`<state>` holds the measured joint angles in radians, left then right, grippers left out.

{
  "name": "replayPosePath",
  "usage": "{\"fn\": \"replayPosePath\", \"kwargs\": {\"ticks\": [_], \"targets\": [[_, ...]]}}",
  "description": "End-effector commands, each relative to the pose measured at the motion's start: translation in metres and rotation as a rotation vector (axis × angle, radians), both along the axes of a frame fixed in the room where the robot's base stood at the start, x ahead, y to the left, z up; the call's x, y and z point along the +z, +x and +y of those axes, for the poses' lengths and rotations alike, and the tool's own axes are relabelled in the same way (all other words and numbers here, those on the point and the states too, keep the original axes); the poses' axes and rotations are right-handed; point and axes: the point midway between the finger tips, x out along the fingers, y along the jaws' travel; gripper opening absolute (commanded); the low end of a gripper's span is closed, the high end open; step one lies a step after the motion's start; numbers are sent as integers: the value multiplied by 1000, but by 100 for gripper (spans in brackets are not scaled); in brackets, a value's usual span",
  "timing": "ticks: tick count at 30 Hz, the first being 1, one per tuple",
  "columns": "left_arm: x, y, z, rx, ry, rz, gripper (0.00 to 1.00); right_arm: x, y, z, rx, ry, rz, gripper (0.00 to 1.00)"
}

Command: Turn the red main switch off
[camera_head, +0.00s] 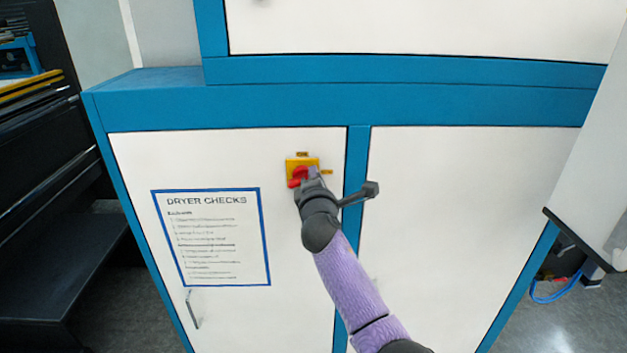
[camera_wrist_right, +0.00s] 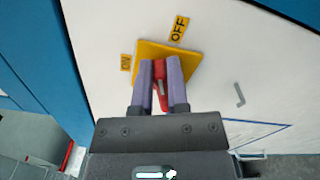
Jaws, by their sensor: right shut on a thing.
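The red main switch (camera_head: 297,177) is a red handle on a yellow plate (camera_head: 291,162), mounted on a white cabinet door. In the right wrist view the red handle (camera_wrist_right: 159,70) stands between the two purple fingers of my right gripper (camera_wrist_right: 159,78), which is shut on it. The handle lies roughly along the fingers there. An ON label (camera_wrist_right: 125,62) is left of the plate and an OFF label (camera_wrist_right: 179,28) is above it. In the head view my right gripper (camera_head: 309,174) covers part of the switch. My left gripper is not in view.
A DRYER CHECKS notice (camera_head: 212,240) hangs on the door left of the switch. A door handle (camera_head: 193,309) is below it. A blue frame post (camera_head: 356,180) runs just right of the switch. A dark tool cabinet (camera_head: 45,180) stands at the left.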

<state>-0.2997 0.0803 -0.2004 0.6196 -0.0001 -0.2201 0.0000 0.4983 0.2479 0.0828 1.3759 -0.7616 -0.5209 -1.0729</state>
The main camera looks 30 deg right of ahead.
Motion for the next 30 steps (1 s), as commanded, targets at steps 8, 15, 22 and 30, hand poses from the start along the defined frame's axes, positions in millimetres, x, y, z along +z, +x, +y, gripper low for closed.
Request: {"fn": "replayPosePath", "kwargs": {"ticks": [8,15,22,30], "targets": [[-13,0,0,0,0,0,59,-9,-1,-1,-1,181,-108,0],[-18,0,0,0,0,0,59,-11,-1,-1,-1,282,-169,0],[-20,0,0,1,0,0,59,-12,-1,-2,-1,329,-197,0],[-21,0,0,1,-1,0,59,-13,-1,-2,-2,342,-204,0]]}}
